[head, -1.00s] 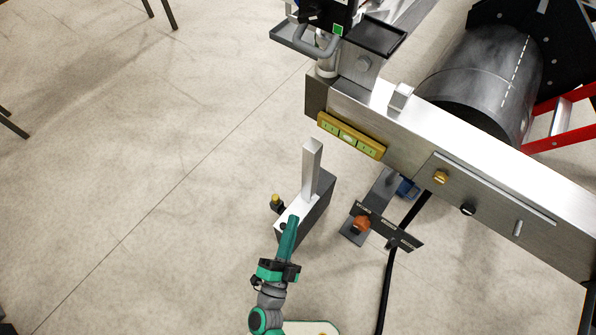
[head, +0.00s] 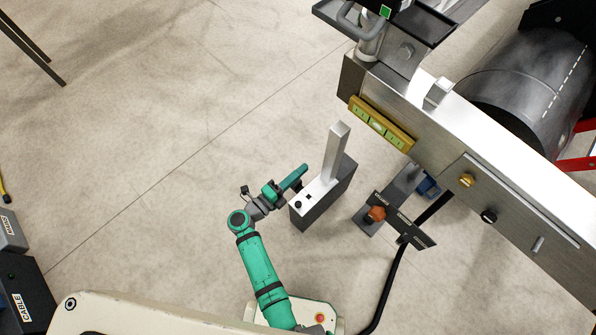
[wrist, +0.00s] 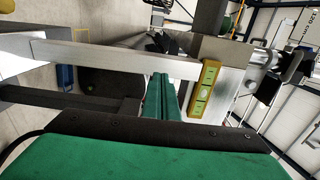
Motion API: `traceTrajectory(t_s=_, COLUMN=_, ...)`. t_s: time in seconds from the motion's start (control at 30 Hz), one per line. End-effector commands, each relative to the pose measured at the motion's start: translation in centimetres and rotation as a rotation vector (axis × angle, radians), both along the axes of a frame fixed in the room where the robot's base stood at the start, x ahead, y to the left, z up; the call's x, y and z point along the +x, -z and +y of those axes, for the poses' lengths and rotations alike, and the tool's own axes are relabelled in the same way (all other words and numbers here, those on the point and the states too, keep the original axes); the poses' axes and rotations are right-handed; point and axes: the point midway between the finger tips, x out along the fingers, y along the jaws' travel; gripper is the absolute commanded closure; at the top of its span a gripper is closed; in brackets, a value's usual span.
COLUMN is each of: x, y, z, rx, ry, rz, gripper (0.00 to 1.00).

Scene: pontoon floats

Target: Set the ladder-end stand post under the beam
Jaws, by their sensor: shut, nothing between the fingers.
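The stand is a dark grey box (head: 325,205) on the floor with an upright silver post (head: 336,152). The post stands left of the silver beam (head: 440,130), and its top looks clear of the beam in the head view. In the wrist view a silver bar, apparently the post (wrist: 110,58), runs across behind my fingertips. My gripper (head: 301,170) is shut and empty, left of the post beside the box; its closed fingers show in the wrist view (wrist: 160,80). Whether they touch the post I cannot tell.
A yellow level (head: 381,124) is on the beam's near side; it also shows in the wrist view (wrist: 204,90). A labelled dark panel with an orange knob (head: 375,214) and a black cable (head: 400,265) lie right of the stand. Floor to the left is open.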

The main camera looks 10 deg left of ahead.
Motion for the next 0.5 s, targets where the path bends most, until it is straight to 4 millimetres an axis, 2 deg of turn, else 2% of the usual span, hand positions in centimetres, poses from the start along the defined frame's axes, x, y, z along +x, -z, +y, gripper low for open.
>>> traceTrajectory(t_s=0.3, x=4.9, y=0.0, z=-3.5, rx=-0.001, ry=0.0, rz=-0.001, gripper=1.0)
traceTrajectory(t_s=0.5, x=7.2, y=0.0, z=-5.6, rx=0.0, ry=0.006, rz=0.0, gripper=1.0)
